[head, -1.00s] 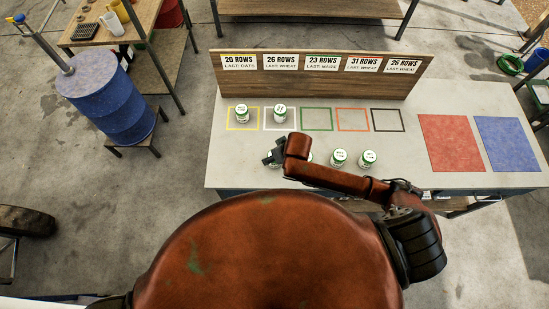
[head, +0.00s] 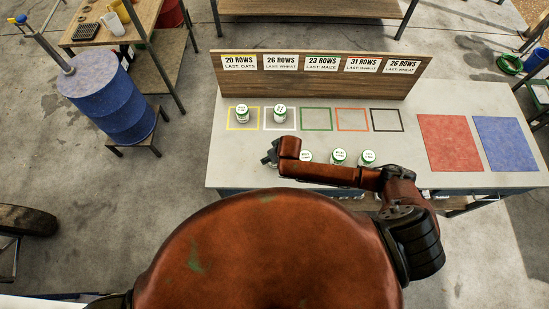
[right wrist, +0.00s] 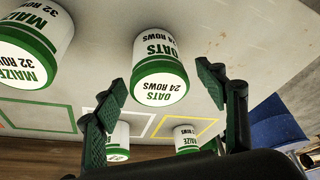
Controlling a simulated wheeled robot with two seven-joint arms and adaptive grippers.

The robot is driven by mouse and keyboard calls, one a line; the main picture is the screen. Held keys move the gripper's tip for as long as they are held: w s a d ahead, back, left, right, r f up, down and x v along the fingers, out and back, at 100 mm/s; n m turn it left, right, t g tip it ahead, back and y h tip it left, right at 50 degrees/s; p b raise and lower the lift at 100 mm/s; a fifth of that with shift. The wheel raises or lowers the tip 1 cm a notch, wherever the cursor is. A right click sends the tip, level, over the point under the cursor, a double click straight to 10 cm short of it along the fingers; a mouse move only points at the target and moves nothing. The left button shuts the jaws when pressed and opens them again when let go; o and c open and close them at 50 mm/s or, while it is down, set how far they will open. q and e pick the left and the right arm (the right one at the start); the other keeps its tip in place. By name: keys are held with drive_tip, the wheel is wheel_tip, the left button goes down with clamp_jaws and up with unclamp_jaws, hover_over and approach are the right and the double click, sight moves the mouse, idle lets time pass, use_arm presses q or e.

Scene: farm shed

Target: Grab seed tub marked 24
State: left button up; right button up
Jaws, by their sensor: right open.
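The seed tub marked 24 (right wrist: 160,68) is white with green bands and reads "OATS 24 ROWS" in the right wrist view. My right gripper (right wrist: 162,86) is open, with the tub in the gap between its two fingers, around or just beyond the tips; I see no finger closed on it. In the head view my right gripper (head: 270,154) is over the front left of the bench, and it and the arm hide this tub. My left gripper is not in view.
A tub reading "MAIZE 32 ROWS" (right wrist: 34,45) stands beside the 24 tub. Other front-row tubs (head: 339,157) stand close to my arm. Two tubs stand in the yellow (head: 242,114) and white (head: 280,114) squares; the green, orange and black squares are empty. A signboard (head: 318,88) stands behind.

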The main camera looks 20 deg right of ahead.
drive_tip(key=shift+c, duration=0.4)
drive_tip(key=c, duration=1.3)
drive_tip(key=shift+r, duration=0.2)
